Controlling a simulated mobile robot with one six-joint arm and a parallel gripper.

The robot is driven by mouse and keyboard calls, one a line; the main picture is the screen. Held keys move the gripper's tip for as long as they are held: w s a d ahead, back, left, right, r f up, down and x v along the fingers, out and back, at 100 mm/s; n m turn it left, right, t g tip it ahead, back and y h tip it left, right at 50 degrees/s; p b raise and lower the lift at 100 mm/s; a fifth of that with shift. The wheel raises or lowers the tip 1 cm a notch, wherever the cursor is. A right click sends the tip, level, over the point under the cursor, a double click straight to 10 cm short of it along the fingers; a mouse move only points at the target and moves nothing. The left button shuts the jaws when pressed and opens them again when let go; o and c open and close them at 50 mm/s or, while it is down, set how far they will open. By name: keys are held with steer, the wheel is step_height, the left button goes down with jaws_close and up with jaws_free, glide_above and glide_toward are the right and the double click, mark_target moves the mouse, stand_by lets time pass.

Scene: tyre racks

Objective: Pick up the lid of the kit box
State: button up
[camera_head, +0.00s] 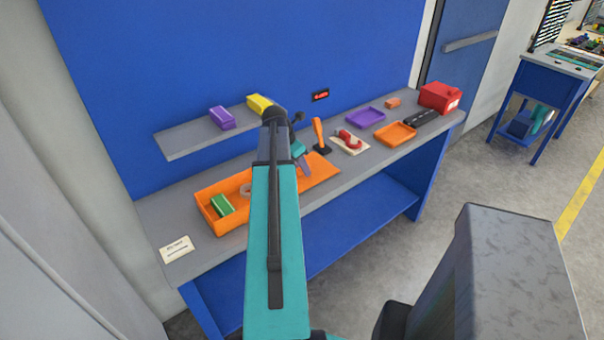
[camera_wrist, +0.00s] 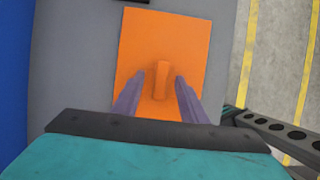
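The lid (camera_wrist: 190,45) is a flat orange plate with a raised orange bar handle (camera_wrist: 163,80), seen in the wrist view. My gripper (camera_wrist: 171,74) has its two grey-purple fingers apart, one on each side of the handle; I cannot tell if either touches it. In the head view, the orange kit box (camera_head: 208,216) lies on the grey bench with a green block (camera_head: 222,205) at its left end. My gripper (camera_head: 303,158) is over the right part of the orange area (camera_head: 322,170). My arm hides the middle, so I cannot tell how lid and box meet.
An orange-handled tool (camera_head: 318,132) stands close right of my gripper. A red part (camera_head: 348,138), purple tray (camera_head: 365,117), orange tray (camera_head: 395,133) and red box (camera_head: 438,96) lie further right. A shelf (camera_head: 190,140) with purple and yellow blocks is behind.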

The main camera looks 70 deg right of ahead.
stand_by(0.5)
jaws_close()
steer(key=shift+r, duration=0.15)
step_height(320, 180, up, 10)
steer(key=b, duration=0.2)
stand_by(0.6)
steer(key=shift+s, duration=0.1)
stand_by(0.6)
